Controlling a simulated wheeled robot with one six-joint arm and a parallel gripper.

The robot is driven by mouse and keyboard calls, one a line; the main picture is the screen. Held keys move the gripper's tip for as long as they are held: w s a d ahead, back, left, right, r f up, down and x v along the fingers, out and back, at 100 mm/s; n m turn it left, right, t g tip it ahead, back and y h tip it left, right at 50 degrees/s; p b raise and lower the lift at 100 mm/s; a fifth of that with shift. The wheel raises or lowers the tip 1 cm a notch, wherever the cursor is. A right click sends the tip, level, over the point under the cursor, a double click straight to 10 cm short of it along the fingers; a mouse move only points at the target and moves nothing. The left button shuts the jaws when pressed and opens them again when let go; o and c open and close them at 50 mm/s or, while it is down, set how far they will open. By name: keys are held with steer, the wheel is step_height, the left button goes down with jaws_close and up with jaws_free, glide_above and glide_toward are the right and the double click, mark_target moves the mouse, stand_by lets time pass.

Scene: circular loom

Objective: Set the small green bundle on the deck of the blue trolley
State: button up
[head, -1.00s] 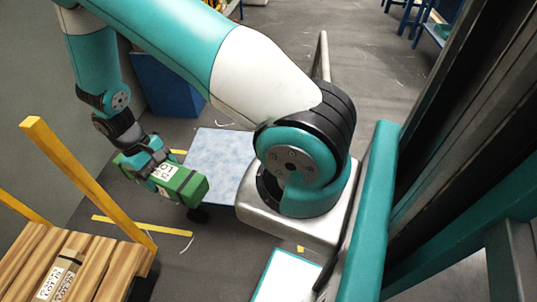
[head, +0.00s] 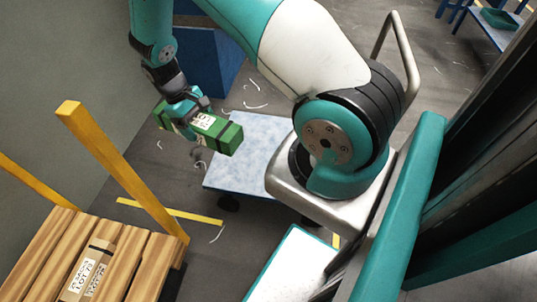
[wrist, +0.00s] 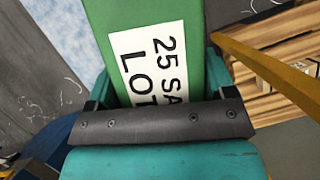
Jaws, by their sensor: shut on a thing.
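The small green bundle (head: 212,131) is a long green block with a white label. My gripper (head: 189,112) is shut on it and holds it in the air. In the wrist view the bundle (wrist: 187,22) fills the upper middle, with part of its label text readable. The blue trolley's pale blue deck (head: 252,165) lies below and to the right of the bundle, with a dark caster under its front corner. The bundle's right end overlaps the deck's left edge in the head view. The deck's right part is hidden behind my arm base.
A wooden slatted cart (head: 50,262) with yellow posts (head: 120,165) stands at the lower left, bearing a brown labelled bundle (head: 91,270). A blue bin (head: 212,62) stands behind. Yellow tape (head: 168,211) and pale scraps lie on the floor. The visible deck is bare.

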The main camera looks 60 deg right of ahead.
steer(key=w+d+f+n+t+h+b, duration=0.1)
steer(key=w+d+f+n+b, duration=0.2)
steer(key=d+f+b, duration=0.35)
steer(key=w+d+f+n+h+b, duration=0.1)
steer(key=w+d+f+n+b, duration=0.2)
steer(key=d+f+b, duration=0.4)
steer(key=n+t+h+b, duration=0.2)
steer(key=n+b, duration=0.4)
steer(key=b, duration=0.8)
glide_above(252, 146)
steer(key=a, duration=0.2)
step_height(252, 146, down, 8)
steer(key=f, duration=0.1)
steer(key=f+b, duration=0.2)
steer(key=f, duration=0.4)
steer(key=f+b, duration=0.3)
steer(key=f, duration=0.3)
steer(key=f+b, duration=0.2)
steer(key=f, duration=0.5)
steer(key=shift+w+d+b, duration=0.3)
steer(key=shift+w+b, duration=0.05)
steer(key=shift+b, duration=0.05)
